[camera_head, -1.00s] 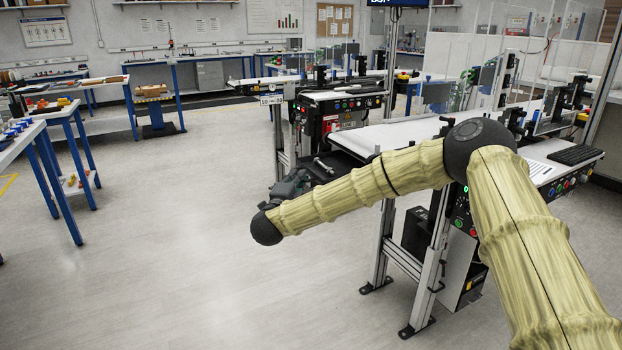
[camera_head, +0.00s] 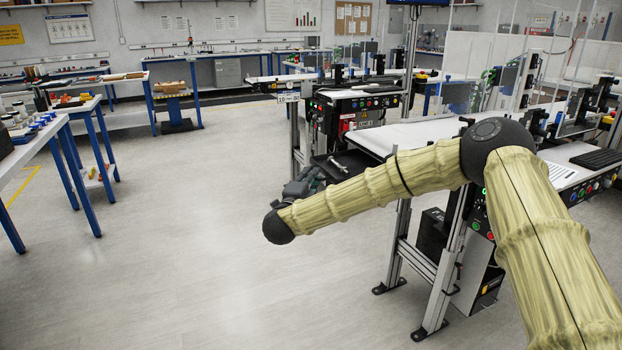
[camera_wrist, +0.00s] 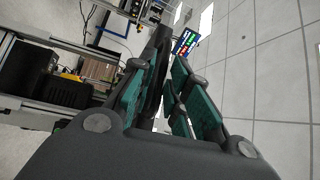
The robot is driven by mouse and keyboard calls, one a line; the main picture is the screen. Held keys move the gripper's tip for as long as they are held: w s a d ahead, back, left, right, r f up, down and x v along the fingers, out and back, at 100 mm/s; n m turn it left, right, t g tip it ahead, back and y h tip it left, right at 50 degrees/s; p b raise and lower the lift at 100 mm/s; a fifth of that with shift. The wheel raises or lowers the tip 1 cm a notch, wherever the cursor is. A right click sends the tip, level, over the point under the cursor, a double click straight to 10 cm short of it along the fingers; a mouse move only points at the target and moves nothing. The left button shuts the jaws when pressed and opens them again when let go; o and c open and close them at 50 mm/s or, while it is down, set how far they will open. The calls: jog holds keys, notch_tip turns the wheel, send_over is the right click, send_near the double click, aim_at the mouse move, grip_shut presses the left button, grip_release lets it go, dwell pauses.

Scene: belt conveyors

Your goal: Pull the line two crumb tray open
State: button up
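The crumb tray looks to be the dark flat tray (camera_head: 350,160) at the near end of a white-belted conveyor in the head view. A short silver bar handle (camera_head: 337,165) shows on it. My gripper (camera_head: 318,178) is just left of the tray, close to the handle, partly hidden by my wrist. In the wrist view my gripper (camera_wrist: 163,72) shows its teal-padded fingers apart. A dark bar-like shape lies between or behind them; I cannot tell whether they touch it. The contact with the handle is hidden in the head view.
The white conveyor belt (camera_head: 420,133) runs right behind my arm, on metal legs with feet on the floor. Another conveyor with a black control box (camera_head: 352,112) stands behind the tray. Blue-legged tables (camera_head: 95,150) stand at left. The floor between is clear.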

jog(key=v, duration=1.1)
jog(key=shift+s, duration=0.35)
jog(key=shift+a+f, duration=0.1)
jog(key=s+a+f+n+y, duration=0.1)
jog(key=s+f+n+y, duration=0.15)
jog(key=f, duration=0.45)
jog(key=s+a+f+n+y, duration=0.1)
jog(key=f+n+y, duration=0.25)
jog(key=f, duration=0.25)
jog(key=s+d+f+n+g+y, duration=0.25)
jog(key=s+f+n+g, duration=0.2)
jog(key=s+f, duration=0.7)
jog(key=s+d+f+n+g+y, duration=0.1)
jog(key=s+d+f+n+g, duration=0.3)
jog(key=s+f, duration=0.8)
jog(key=s+d+f+n+g, duration=0.25)
jog(key=s+d, duration=0.25)
jog(key=s, duration=0.4)
jog(key=s+d+f+n+g+h, duration=0.1)
jog(key=s+d+f+n+g, duration=0.25)
jog(key=s, duration=0.55)
jog(key=s+d+f+g, duration=0.35)
jog(key=s+d, duration=0.25)
jog(key=s, duration=0.3)
notch_tip(320, 180, up, 12)
jog(key=p, duration=1.2)
jog(key=shift+d+p, duration=0.2)
jog(key=shift+p, duration=0.1)
